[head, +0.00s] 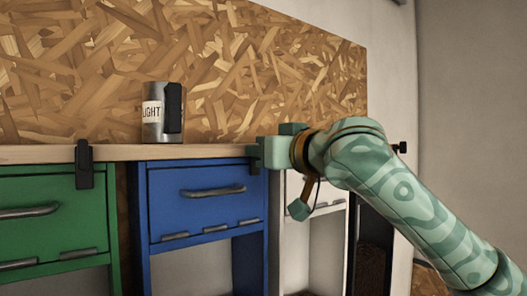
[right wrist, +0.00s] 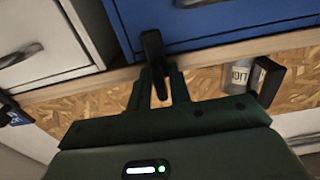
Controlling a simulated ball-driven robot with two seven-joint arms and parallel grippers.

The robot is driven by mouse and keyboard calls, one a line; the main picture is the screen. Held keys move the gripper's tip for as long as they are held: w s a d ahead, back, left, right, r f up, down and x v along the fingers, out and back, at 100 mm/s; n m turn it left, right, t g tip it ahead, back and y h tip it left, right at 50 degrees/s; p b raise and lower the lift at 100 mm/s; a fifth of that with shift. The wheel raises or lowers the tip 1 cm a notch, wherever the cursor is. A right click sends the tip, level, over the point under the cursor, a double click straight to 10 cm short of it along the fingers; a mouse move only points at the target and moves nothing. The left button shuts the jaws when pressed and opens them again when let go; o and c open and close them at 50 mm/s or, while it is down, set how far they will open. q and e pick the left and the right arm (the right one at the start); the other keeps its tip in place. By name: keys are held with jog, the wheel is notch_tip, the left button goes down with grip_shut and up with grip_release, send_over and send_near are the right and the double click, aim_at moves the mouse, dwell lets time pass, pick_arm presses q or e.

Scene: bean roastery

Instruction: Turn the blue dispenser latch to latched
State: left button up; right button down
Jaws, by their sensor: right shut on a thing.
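The blue dispenser (head: 205,200) stands under the wooden shelf edge, with a grey handle on its front. In the right wrist view, which is turned over, the black blue-dispenser latch (right wrist: 152,46) shows between the fingers of my right gripper (right wrist: 160,78). The fingers are shut on it, and it reaches onto the edge of the blue dispenser (right wrist: 200,18). My left gripper is not in view.
A green dispenser (head: 52,212) with an upright black latch (head: 84,166) stands to the left. A white dispenser (head: 297,222) is to the right, partly behind my right arm. A metal canister (head: 153,112) labelled LIGHT stands on the shelf (head: 215,151). A chipboard panel (head: 250,75) backs it.

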jog(key=shift+f, duration=0.25)
jog(key=c, duration=1.5)
grip_release()
jog(key=shift+r, duration=0.1)
jog(key=b+v, duration=0.6)
jog(key=v, duration=1)
jog(key=shift+s+d+r+b, duration=0.1)
jog(key=shift+s+b, duration=0.05)
jog(key=shift+b, duration=0.25)
